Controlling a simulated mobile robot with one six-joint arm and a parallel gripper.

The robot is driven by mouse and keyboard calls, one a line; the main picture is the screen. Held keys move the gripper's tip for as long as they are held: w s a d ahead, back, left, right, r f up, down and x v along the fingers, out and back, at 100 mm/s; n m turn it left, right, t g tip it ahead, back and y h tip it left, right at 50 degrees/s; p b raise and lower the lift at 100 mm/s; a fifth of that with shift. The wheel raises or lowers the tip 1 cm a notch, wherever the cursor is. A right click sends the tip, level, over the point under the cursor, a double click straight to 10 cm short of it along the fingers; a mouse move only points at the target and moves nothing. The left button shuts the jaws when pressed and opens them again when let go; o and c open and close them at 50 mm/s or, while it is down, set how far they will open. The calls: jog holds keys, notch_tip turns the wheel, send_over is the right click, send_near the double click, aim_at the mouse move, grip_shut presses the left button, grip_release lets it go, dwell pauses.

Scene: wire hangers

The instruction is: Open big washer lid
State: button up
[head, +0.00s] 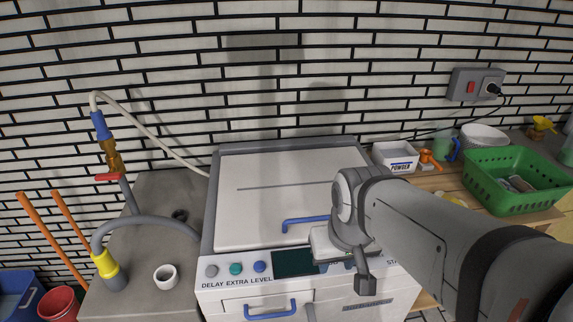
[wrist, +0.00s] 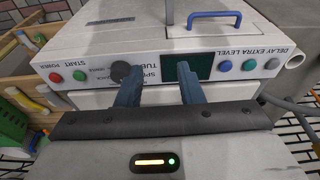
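The big washer is white, with its lid (head: 270,185) lying flat and shut on top. In the head view my arm hides much of the gripper and the panel's right part.
A second blue handle (head: 270,312) is low on the washer's front. A grey counter (head: 150,235) with a white cup (head: 165,277) and a hose stands left. A powder box (head: 396,158) and a green basket (head: 510,180) stand right. A brick wall is close behind.

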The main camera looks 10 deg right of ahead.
jog(key=shift+d, duration=0.1)
jog(key=w+r+m+g+p, duration=0.3)
jog(key=w+m+p, duration=0.3)
jog(key=w+m, duration=0.85)
jog(key=w+d+f+m+g+p, duration=0.15)
jog(key=w+f+m, duration=0.25)
jog(key=w, duration=0.5)
jog(key=f, duration=0.2)
jog(key=s+f, duration=0.1)
jog(key=f, duration=0.1)
jog(key=s+f, duration=0.1)
jog(key=f, duration=0.2)
jog(key=shift+a+f, duration=0.1)
jog(key=shift+a, duration=0.2)
jog(key=shift+c, duration=0.2)
grip_shut()
jog(key=shift+p, duration=0.3)
